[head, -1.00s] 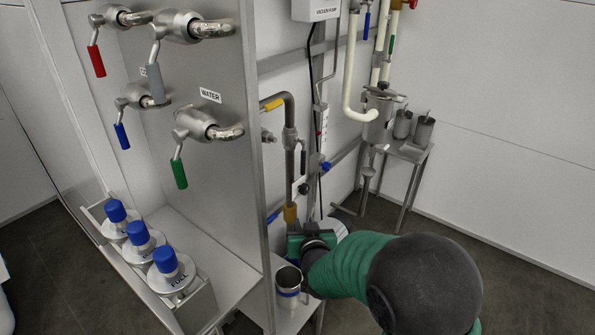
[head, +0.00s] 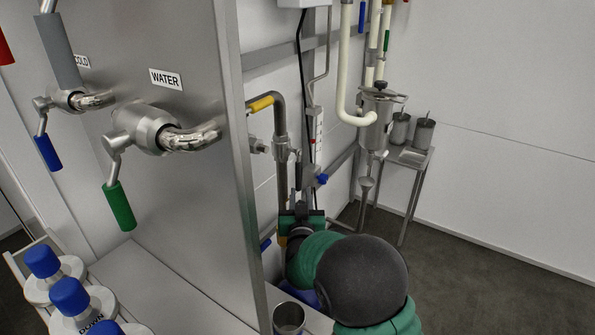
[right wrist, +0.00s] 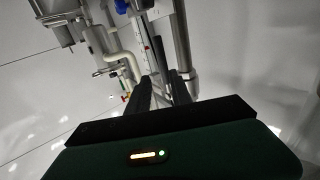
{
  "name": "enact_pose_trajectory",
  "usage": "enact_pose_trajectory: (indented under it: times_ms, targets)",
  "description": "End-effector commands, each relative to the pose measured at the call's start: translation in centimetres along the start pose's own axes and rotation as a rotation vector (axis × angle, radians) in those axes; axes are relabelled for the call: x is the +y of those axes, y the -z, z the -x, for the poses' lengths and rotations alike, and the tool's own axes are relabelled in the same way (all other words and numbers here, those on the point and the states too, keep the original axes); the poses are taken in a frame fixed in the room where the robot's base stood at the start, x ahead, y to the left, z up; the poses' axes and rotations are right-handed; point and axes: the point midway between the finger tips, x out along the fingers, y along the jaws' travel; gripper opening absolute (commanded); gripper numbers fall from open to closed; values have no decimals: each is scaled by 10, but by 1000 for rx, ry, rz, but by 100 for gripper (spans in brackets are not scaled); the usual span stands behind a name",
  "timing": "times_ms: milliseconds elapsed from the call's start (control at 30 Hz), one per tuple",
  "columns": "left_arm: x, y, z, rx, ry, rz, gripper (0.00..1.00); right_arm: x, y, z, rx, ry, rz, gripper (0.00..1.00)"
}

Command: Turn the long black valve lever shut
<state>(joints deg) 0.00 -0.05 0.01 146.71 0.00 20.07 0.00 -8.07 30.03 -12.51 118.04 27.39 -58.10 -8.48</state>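The long black valve lever (head: 299,168) hangs down beside a metal valve on the bent pipe (head: 280,125) in the head view. In the right wrist view a dark bar that looks like the lever (right wrist: 158,48) stands just beyond the fingertips. My right gripper (head: 298,203) is below the lever with its fingers pointing up. In the right wrist view its two dark fingers (right wrist: 160,78) are apart with a gap between them, and nothing is clearly held. In the head view my arm hides part of the lower pipe. My left gripper is not in view.
A steel panel (head: 190,215) with a green-handled valve (head: 119,205) stands at the left. A small blue valve (head: 321,179) is right of the lever. A stand with canisters (head: 424,134) is further back; floor at right is clear.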

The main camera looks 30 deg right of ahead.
Motion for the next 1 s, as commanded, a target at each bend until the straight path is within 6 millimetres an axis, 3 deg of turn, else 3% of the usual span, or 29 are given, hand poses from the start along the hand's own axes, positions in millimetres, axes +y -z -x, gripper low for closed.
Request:
enact_pose_trajectory:
  times_ms: [300, 500, 867, 1000]
  targets:
    - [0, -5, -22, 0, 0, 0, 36, -2, -4, -85, 1, 1, 2, 26]
    - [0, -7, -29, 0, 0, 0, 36, -1, -3, -121, 0, 1, 3, 26]
    - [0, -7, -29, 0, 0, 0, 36, -2, -1, -131, -1, 3, 2, 26]
    - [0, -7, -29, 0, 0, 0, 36, -2, -1, -131, -1, 3, 2, 10]
